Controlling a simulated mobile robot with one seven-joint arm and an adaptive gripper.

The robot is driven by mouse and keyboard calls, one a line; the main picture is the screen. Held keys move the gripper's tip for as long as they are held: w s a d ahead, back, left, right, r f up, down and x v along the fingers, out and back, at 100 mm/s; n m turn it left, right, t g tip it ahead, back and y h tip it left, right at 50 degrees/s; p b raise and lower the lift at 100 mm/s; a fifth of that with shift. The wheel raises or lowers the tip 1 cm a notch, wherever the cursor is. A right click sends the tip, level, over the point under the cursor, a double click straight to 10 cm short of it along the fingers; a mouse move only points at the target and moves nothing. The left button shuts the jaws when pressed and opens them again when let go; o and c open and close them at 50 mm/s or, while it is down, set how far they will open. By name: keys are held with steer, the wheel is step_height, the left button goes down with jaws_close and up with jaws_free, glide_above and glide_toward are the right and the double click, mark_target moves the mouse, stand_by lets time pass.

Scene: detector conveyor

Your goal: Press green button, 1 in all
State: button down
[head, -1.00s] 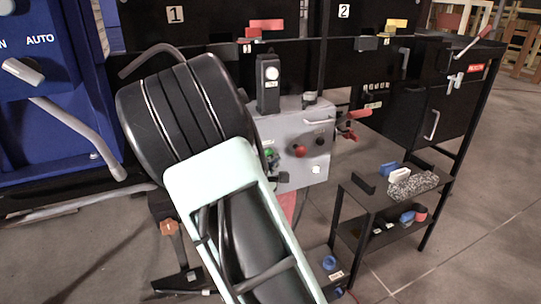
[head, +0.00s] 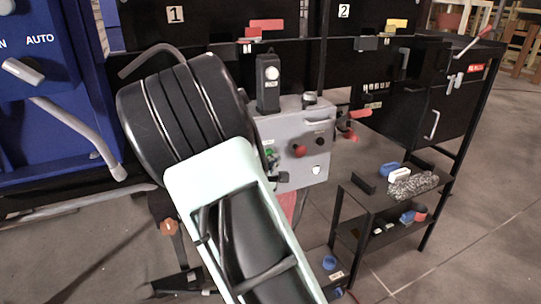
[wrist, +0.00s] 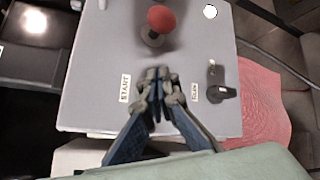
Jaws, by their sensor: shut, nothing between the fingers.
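The green button (head: 263,154) shows only as a small green patch on the left of the grey control box (head: 305,130) in the head view, partly covered by my arm. In the wrist view my shut, empty gripper (wrist: 158,75) points at the face of the grey box (wrist: 95,55), beside the START label (wrist: 125,88). The green button is not visible there; my fingers cover that part of the panel. I cannot tell whether the fingertips touch it.
A red mushroom button (wrist: 161,18) stands out from the panel beyond my fingertips. A black knob (wrist: 222,92) sits to their right. A black shelf (head: 385,200) with small objects stands right of the box in the head view. Open floor lies further right.

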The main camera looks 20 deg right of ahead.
steer(key=shift+w, duration=0.4)
steer(key=shift+w+b, duration=0.45)
steer(key=shift+w, duration=0.1)
stand_by(0.5)
stand_by(0.4)
steer(key=shift+s+b, duration=0.5)
steer(key=shift+s, duration=0.45)
steer(key=shift+s+d+b, duration=0.1)
steer(key=shift+s+b, duration=0.75)
steer(key=shift+s, duration=1.7)
